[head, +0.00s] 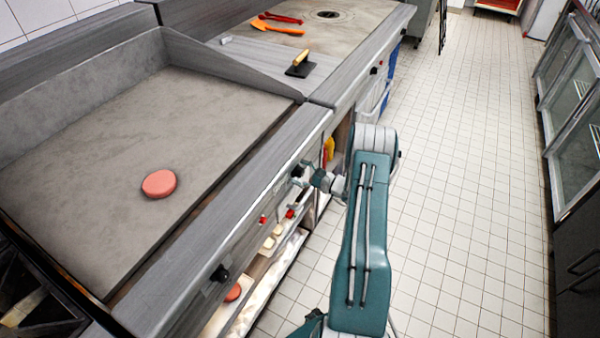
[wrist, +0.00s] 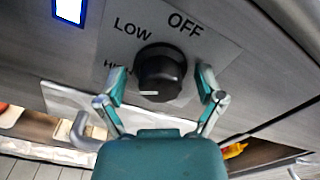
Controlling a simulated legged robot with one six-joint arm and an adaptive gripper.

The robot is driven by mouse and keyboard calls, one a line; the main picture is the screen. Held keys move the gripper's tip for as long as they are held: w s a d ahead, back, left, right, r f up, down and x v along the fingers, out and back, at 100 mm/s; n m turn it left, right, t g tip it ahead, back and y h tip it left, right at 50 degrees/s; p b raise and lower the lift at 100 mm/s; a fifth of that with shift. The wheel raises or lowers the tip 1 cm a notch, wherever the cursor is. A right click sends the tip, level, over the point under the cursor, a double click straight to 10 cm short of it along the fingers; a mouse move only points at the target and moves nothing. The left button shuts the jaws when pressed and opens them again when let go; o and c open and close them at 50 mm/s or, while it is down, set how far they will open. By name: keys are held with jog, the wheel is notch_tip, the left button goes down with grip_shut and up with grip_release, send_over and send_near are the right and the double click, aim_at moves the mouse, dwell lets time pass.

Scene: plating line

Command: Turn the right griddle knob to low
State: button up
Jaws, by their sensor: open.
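The right griddle knob (wrist: 162,70) is round and black, on a grey label plate (wrist: 222,52) marked OFF, LOW and HIGH. A white mark on the knob's lower face lies at the left, near the HIGH side; its exact setting is hard to tell. My gripper (wrist: 161,82) is open, with one finger on each side of the knob; contact is not clear. In the head view my gripper (head: 307,178) is at the front panel by the right knob (head: 297,171), partly hidden. The griddle (head: 110,140) carries a pink patty (head: 159,184).
A left black knob (head: 219,273) is on the same panel. A blue-lit display (wrist: 70,10) sits near the right knob. Below is a shelf (head: 250,300) with food items. A press (head: 300,66) and orange tongs (head: 277,26) lie beyond. The tiled floor (head: 470,200) is clear at right.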

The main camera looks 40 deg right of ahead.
jog(key=shift+d, duration=0.1)
jog(key=shift+c, duration=0.4)
jog(key=c, duration=0.9)
jog(key=shift+r+m, duration=0.1)
jog(key=shift+m, duration=0.2)
jog(key=shift+c, duration=0.2)
jog(key=m, duration=0.5)
jog(key=shift+w+r+m, duration=0.15)
jog(key=shift+m, duration=0.15)
jog(key=shift+o, duration=0.3)
jog(key=m, duration=0.5)
jog(key=shift+m, duration=0.3)
